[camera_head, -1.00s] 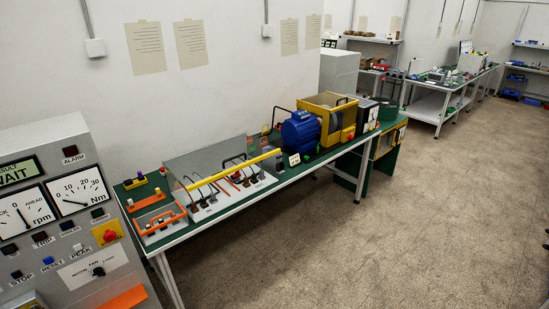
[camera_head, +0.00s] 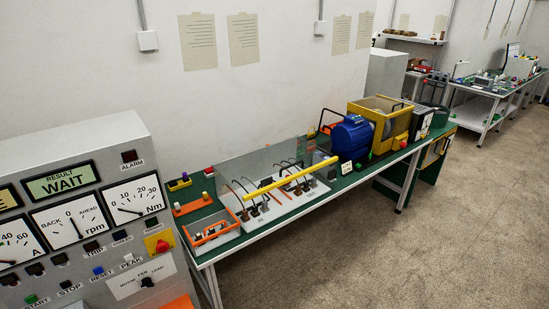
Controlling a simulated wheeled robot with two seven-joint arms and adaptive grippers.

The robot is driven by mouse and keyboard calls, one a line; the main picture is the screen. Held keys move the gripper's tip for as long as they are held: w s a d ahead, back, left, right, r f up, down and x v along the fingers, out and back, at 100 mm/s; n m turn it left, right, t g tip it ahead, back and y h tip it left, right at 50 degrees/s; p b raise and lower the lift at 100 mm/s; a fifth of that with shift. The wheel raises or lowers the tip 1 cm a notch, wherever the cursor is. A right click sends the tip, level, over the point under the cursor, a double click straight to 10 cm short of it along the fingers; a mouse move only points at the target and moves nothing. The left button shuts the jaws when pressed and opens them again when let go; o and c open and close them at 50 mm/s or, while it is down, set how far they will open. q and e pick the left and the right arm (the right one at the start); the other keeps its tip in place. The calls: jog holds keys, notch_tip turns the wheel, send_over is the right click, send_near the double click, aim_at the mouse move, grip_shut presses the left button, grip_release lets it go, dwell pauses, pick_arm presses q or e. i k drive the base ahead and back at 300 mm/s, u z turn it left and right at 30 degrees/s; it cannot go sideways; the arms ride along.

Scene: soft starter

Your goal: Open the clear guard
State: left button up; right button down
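The clear guard (camera_head: 240,168) is a grey see-through panel over the terminal unit on the green-topped bench, in the middle of the head view. A long yellow bar (camera_head: 291,178) runs slantwise along the unit in front of it. Black cables and terminals (camera_head: 262,199) show beneath and beside the bar. From this angle I cannot tell whether the guard is down or raised. Neither of my grippers is in view.
A grey control panel (camera_head: 75,205) with dials and a WAIT display stands at the near left. A blue motor (camera_head: 352,138) and a yellow-framed housing (camera_head: 383,118) stand further along the bench (camera_head: 330,194). The floor (camera_head: 400,255) at the right is clear.

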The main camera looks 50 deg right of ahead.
aim_at(269, 188)
jog(key=z, duration=0.5)
jog(key=i, duration=0.75)
jog(key=z, duration=1.25)
jog(key=i, duration=0.35)
jog(key=z, duration=0.75)
